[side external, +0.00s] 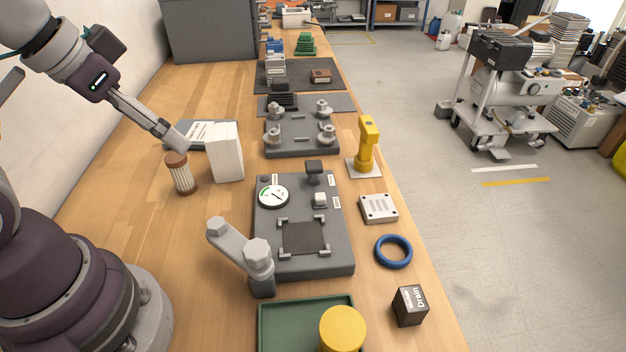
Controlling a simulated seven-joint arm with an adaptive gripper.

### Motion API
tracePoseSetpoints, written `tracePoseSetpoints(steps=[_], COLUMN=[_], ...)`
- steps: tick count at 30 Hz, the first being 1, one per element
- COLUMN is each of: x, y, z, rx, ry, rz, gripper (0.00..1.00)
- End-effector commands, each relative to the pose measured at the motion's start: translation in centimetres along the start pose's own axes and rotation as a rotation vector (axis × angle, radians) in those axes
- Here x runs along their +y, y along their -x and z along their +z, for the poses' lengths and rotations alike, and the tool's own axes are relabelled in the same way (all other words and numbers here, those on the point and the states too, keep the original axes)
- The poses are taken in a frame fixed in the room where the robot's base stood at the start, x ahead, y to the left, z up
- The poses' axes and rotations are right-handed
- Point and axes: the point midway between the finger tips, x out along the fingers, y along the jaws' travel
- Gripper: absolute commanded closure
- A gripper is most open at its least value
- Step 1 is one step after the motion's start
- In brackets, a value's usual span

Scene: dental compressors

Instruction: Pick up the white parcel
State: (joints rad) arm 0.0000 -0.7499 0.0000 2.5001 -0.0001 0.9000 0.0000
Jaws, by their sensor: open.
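The white parcel (226,153) stands upright on the wooden bench, left of the middle in the side external view. It is a tall white box. My gripper (179,143) is just left of the parcel's upper part, reaching down from the upper left. Its jaws are open, though the gap between the fingers is hard to see from this side. I cannot tell whether a finger touches the parcel. Nothing shows held in the jaws.
A ribbed brown-capped cylinder (181,174) stands just left of the parcel, below my gripper. A flat grey tray with a paper (196,133) lies behind. A grey fixture with a gauge (301,262) and a grey plate with posts (301,138) lie to the right. Bare wood (140,225) is free in front.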

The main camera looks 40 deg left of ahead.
Motion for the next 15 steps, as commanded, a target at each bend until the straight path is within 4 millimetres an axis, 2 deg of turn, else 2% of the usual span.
tracePoseSetpoints(steps=[1,5,15], x=[0.0,0.0,-0.2], y=[0.0,0.0,-0.11], z=[0.0,0.0,-0.39], rx=[0.0,0.0,-0.006], ry=[0.0,0.0,0.024], rz=[0.0,0.0,-0.007], gripper=[0.22,0.06,0.06])
